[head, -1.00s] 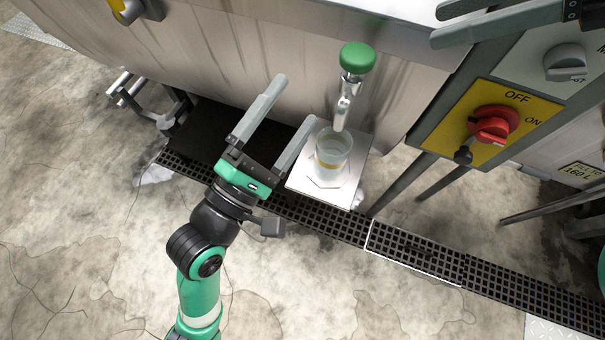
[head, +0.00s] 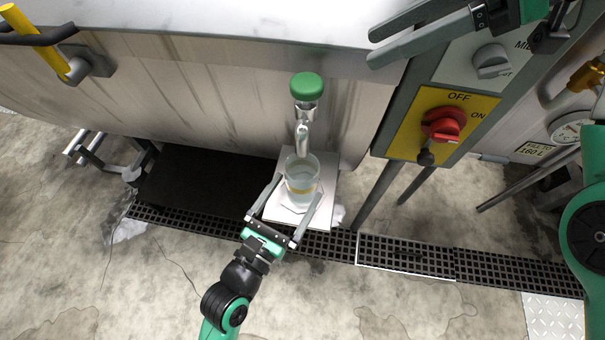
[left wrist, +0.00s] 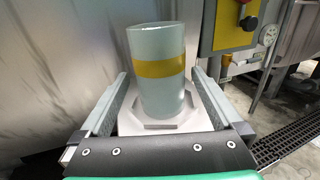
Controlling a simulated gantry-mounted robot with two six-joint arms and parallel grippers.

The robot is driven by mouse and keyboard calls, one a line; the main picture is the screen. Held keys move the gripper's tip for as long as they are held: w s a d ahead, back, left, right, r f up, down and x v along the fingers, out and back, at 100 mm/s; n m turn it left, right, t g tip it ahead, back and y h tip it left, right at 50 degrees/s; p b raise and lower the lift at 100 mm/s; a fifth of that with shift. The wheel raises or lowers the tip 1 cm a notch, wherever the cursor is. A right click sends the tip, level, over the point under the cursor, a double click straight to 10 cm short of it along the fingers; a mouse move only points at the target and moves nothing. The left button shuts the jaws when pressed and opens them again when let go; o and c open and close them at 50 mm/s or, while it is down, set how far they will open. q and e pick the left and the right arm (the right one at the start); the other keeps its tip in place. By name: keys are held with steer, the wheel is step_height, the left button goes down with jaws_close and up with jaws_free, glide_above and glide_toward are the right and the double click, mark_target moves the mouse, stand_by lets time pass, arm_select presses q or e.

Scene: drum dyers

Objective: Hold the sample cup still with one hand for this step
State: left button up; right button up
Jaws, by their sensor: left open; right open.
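The sample cup (head: 299,183) is a clear, pale cup with a yellow band. It stands upright on a small white platform (head: 318,217) under the green-capped tap (head: 305,88). My left gripper (head: 297,187) is open, with one finger on each side of the cup. In the left wrist view the cup (left wrist: 158,90) stands between the spread fingers (left wrist: 158,95), with a gap visible on each side. My right gripper (head: 372,44) is open and empty at the upper right, in front of the control panel.
A control panel with a red OFF/ON switch (head: 443,124) and a grey knob (head: 492,60) is on the right. The large metal drum (head: 200,95) fills the back. A floor drain grate (head: 400,254) runs below the platform. Open floor lies in front.

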mark_target(308, 169)
arm_select(q)
steer(key=x, duration=0.6)
steer(key=shift+w, duration=0.2)
steer(key=c, duration=1.2)
steer(key=o, duration=1.2)
steer(key=v, duration=1.2)
steer(key=shift+s, duration=0.15)
